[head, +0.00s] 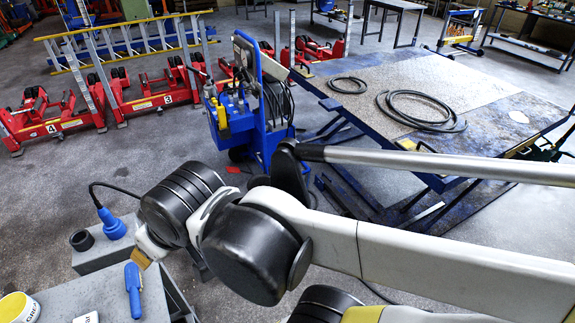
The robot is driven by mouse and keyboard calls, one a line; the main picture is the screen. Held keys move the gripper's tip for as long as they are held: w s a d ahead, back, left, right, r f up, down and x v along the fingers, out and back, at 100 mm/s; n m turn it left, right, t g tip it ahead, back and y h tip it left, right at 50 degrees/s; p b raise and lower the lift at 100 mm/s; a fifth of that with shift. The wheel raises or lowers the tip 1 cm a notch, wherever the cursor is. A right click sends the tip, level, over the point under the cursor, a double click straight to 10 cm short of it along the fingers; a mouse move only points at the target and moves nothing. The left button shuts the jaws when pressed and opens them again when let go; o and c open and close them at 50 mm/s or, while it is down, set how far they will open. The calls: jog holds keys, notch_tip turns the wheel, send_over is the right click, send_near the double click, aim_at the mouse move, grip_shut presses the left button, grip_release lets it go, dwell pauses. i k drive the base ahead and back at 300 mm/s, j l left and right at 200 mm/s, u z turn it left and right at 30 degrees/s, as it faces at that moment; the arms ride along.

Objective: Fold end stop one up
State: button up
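No part that I can name for certain as end stop one shows in the head view. My arm crosses the foreground from the lower right to the grey bench at lower left. At its far end my gripper (148,250) is mostly hidden behind my wrist joints. A small tan piece (140,258) shows at its tip, close to the bench edge; I cannot tell whether it belongs to the gripper. The finger opening is not visible. A blue lift table (485,80) stands at right, with a long metal bar (430,164) in front of it.
The grey bench (95,292) holds a blue-handled tool (133,290), a blue plug (112,225), a black ring (82,240) and a yellow-lidded tub (18,307). A blue trolley unit (245,115) stands mid-floor. Red jacks (55,115) line the back left.

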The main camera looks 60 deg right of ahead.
aim_at(406, 145)
jog(key=z, duration=3.1)
jog(key=i+j, duration=0.25)
jog(key=i, duration=0.15)
jog(key=i+j+u, duration=0.1)
jog(key=i, duration=0.25)
jog(key=i+j, duration=0.3)
jog(key=i+u, duration=0.05)
jog(key=i, duration=0.05)
